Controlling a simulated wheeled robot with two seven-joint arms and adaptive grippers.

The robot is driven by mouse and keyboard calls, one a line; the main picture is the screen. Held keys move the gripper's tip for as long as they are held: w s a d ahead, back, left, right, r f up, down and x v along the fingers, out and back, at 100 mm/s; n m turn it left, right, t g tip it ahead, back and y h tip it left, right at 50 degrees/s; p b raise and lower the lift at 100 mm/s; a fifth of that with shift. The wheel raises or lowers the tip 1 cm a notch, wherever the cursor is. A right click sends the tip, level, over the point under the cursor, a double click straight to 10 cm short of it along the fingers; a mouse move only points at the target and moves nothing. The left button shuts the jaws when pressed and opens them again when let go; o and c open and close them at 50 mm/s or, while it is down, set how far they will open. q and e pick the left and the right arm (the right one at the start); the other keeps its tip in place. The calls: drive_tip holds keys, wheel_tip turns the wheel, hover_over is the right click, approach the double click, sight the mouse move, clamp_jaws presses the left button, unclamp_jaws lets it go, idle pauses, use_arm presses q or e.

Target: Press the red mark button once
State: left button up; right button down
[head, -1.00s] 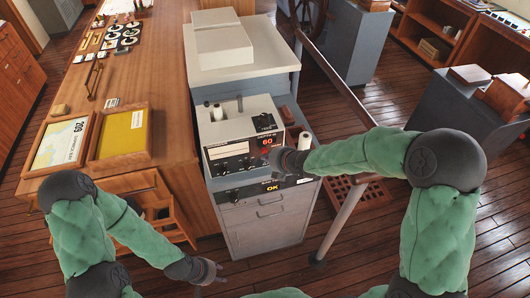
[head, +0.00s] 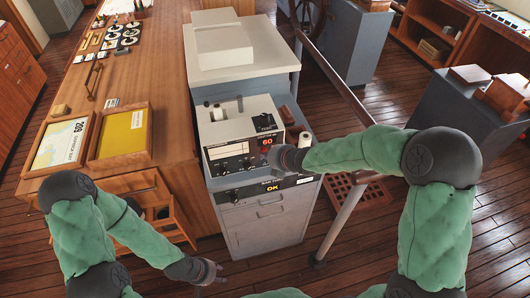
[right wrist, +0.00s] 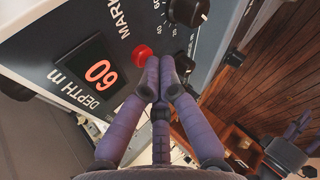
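The red mark button (right wrist: 142,54) is a small round red cap on the grey panel of the depth recorder (head: 238,136), beside the word MARK. In the right wrist view, my right gripper (right wrist: 158,70) has its purple-grey fingers drawn together, with the tips just beside the button's lower right edge. I cannot tell whether they touch it. In the head view, my right gripper (head: 279,156) is at the right of the recorder's front and mostly hides the button. The red depth display (head: 267,141) reads 60. My left gripper (head: 210,270) hangs low, left of the cabinet, away from the recorder.
Black knobs (right wrist: 187,12) sit close to the fingertips on the panel. The recorder stands on a grey cabinet (head: 265,233) with a lit OK display (head: 272,188). A wooden chart table (head: 140,75) is at left and a rail (head: 348,107) at right.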

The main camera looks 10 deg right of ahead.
idle(0.5)
drive_tip(key=shift+s+b, duration=0.55)
drive_tip(key=shift+s, duration=0.25)
drive_tip(key=s+b, duration=0.2)
drive_tip(key=s, duration=0.3)
drive_tip(key=shift+d, duration=0.1)
idle(0.8)
